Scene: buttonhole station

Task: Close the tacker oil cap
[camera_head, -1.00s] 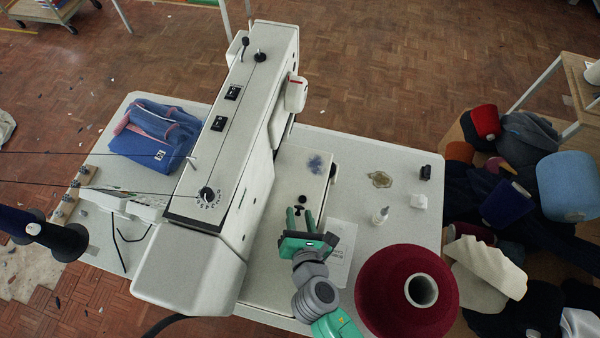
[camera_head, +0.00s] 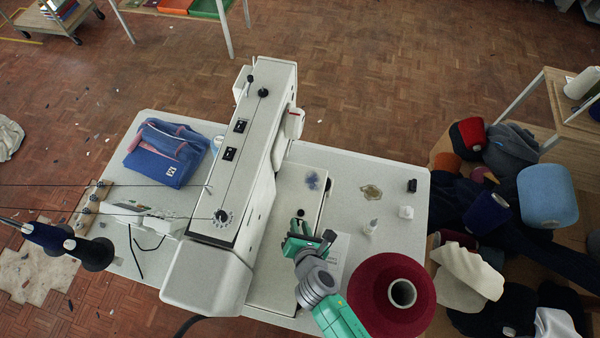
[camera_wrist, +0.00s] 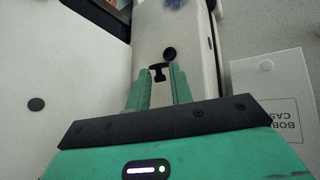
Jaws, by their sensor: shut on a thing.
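The tacker (camera_head: 262,150) is a large white machine on a pale table. On its low white bed a round dark spot, perhaps the oil opening (camera_wrist: 169,53), lies just beyond my fingertips in the wrist view; it also shows in the head view (camera_head: 300,212). A small black T-shaped piece, seemingly the oil cap (camera_wrist: 158,75), sits between my fingertips. My gripper (camera_wrist: 159,72) has teal fingers and is shut on that piece. In the head view my gripper (camera_head: 294,228) is over the bed, and its fingers partly hide the cap. I cannot tell whether the cap touches the bed.
A big dark red yarn cone (camera_head: 375,300) stands close right of my arm. A white printed card (camera_wrist: 270,95) lies right of the bed. A small white bottle (camera_head: 371,227), a white block (camera_head: 406,212) and a black item (camera_head: 412,186) stand further right. The tacker's tall body bounds the left.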

